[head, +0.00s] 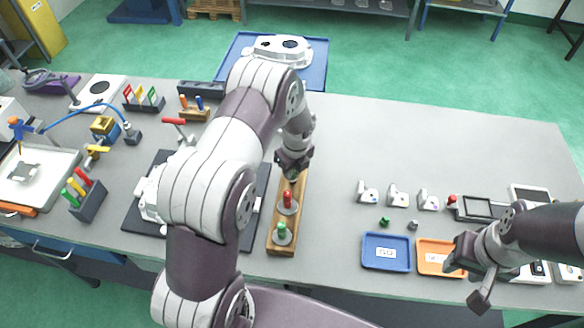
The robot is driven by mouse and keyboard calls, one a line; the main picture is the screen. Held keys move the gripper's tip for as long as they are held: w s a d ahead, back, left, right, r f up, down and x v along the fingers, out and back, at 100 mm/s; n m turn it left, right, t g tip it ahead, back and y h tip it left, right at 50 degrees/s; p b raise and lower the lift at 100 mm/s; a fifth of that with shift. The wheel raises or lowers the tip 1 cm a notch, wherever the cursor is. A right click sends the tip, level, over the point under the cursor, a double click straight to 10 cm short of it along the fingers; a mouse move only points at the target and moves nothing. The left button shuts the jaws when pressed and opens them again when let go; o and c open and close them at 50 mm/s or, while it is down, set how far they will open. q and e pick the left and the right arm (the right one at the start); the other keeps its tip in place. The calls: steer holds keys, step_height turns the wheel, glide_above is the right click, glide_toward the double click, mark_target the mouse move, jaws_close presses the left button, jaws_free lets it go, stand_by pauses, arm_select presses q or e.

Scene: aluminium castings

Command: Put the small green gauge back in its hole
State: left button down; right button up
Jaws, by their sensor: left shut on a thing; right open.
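A long wooden block (277,248) lies on the table, its length running away from me. A green gauge (282,230) stands on a grey disc at its near end, and a red gauge (287,200) stands on a grey disc further along. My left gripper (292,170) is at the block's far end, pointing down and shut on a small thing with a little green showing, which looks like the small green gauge. The fingers hide most of it and the block below, so I cannot tell whether it touches the block. My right gripper (468,272) is open beside the orange tray.
A blue tray (386,264) and an orange tray (420,268) lie at the near right. Small castings (398,197) and a green piece (385,222) lie behind them. My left arm hides part of a dark mat (134,222) with a casting. The table's far right is clear.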

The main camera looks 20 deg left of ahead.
mark_target(295, 180)
arm_select(q)
steer(key=shift+f+b, duration=0.4)
steer(key=shift+f, duration=0.4)
steer(key=c, duration=1)
jaws_free()
steer(key=r, duration=0.4)
steer(key=d+r+b, duration=0.1)
steer(key=r, duration=0.3)
steer(key=r+b, duration=0.1)
steer(key=r, duration=0.3)
steer(key=shift+s+d+r, duration=0.15)
steer(key=shift+s+r, duration=0.15)
steer(key=shift+s, duration=0.1)
